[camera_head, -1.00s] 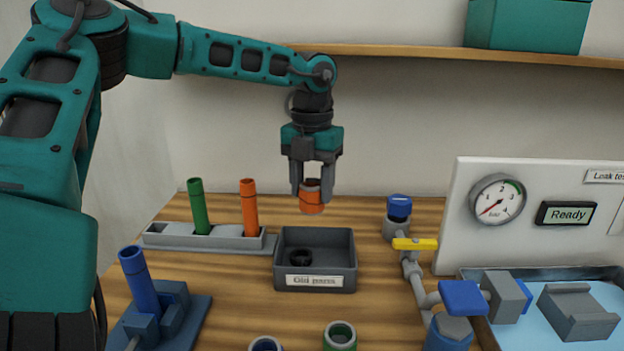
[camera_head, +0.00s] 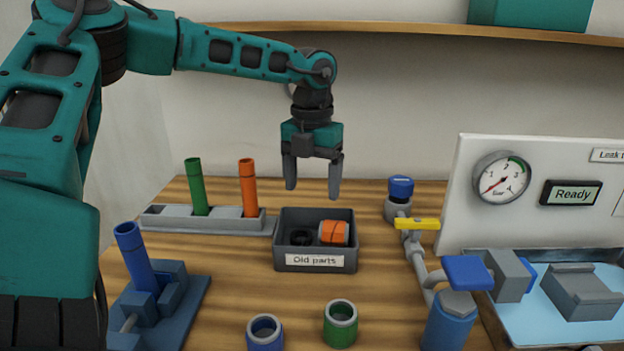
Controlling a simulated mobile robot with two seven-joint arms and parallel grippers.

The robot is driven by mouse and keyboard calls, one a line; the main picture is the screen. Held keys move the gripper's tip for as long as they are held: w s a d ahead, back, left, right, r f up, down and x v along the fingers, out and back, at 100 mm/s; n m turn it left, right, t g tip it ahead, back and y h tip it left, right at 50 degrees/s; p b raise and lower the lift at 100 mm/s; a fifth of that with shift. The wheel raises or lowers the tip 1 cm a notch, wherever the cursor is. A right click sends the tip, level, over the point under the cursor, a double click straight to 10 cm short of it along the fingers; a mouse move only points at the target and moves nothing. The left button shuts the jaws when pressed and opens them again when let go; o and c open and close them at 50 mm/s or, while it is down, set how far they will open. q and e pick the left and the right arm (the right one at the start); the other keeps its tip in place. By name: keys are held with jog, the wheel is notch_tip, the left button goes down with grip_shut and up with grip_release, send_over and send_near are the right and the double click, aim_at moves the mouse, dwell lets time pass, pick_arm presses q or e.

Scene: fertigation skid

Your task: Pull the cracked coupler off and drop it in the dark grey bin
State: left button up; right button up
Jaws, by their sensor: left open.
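The orange coupler (camera_head: 333,232) lies on its side in the dark grey bin (camera_head: 316,262) labelled "Old parts", at the bin's right. A black ring (camera_head: 300,237) lies in the bin to its left. My left gripper (camera_head: 312,187) is open and empty above the bin, its fingers apart and clear of the coupler. Any crack in the coupler is too small to make out for sure. My right gripper is not in view.
A grey rack (camera_head: 235,225) left of the bin holds a green tube (camera_head: 196,187) and an orange tube (camera_head: 248,188). A blue tube (camera_head: 136,258) stands in a blue fixture at front left. Pipework with a yellow-handled valve (camera_head: 416,224) is at right. Blue (camera_head: 265,333) and green (camera_head: 340,324) couplers stand in front.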

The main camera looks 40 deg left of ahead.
pick_arm(q)
notch_tip(320, 180, up, 13)
jog(key=p, duration=0.1)
jog(key=shift+p, duration=0.35)
jog(key=shift+f, duration=0.1)
dwell(0.5)
